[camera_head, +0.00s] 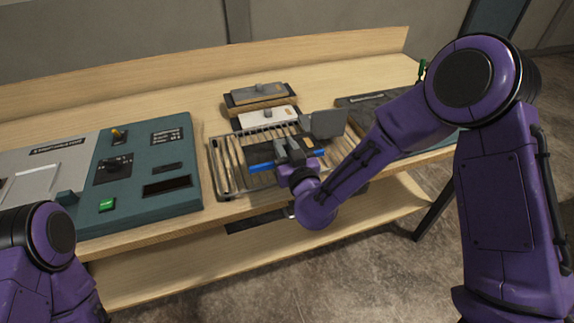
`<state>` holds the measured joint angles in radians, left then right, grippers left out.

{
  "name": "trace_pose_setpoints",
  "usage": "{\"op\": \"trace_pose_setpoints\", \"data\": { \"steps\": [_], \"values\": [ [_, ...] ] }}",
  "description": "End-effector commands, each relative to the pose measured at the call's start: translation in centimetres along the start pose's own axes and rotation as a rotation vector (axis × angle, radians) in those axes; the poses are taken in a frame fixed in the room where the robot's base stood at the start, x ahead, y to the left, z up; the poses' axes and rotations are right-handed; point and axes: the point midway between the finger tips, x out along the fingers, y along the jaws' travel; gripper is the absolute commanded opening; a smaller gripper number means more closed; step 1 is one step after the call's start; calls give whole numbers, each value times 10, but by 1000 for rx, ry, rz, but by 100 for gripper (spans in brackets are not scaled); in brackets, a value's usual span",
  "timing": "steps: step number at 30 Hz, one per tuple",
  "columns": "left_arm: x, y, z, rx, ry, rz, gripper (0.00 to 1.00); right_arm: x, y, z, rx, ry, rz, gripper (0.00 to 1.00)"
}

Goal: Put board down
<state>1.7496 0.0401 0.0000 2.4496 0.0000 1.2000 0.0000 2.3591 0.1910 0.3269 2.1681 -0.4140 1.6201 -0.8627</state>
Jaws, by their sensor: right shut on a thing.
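My right gripper (287,148) is over the slatted metal rack (222,178) in the middle of the table. It is shut on a dark board (262,155) with a blue front edge. The board lies flat across the rack's slats. The gripper and wrist hide its middle, and I cannot tell whether it touches the slats. My left arm shows at the lower left, but its gripper is out of view.
A grey plate (323,124) stands at the rack's back right. A teal console (150,195) fills the left, and a dark panel (362,101) lies right. The wooden table (215,206) has a narrow front strip free.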

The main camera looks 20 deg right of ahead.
Motion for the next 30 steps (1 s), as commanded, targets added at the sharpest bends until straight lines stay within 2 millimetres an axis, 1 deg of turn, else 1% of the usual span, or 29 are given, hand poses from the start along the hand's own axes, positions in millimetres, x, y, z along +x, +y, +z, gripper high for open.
{"op": "trace_pose_setpoints", "data": {
  "steps": [4, 6, 8, 15, 19, 20, 21, 22, 30],
  "values": [
    [12, 1, 5, 0, 0, 0, 43, 10, 3, 16, 1, 1, 1, 0],
    [26, 2, 11, 0, 0, 0, 43, 10, 2, 35, 1, -1, -1, 0],
    [34, 3, 14, 0, 0, 0, 43, 10, 2, 44, 2, 0, -1, 0],
    [30, 3, 12, 0, 0, 0, 43, 9, 3, 41, 1, 1, 0, 0],
    [34, 3, 14, 0, 0, 0, 43, 9, 3, 45, 0, 1, 0, 0],
    [34, 3, 14, 0, 0, 0, 43, 9, 3, 46, 0, 0, 0, 28],
    [33, 3, 14, 0, 0, 0, 43, 9, 3, 44, 0, 0, 0, 41],
    [33, 3, 14, 0, 0, 0, 43, 9, 3, 44, 1, 0, 0, 50],
    [32, 3, 13, 0, 0, 0, 43, 9, 3, 44, 1, 0, 0, 50]
  ]
}}
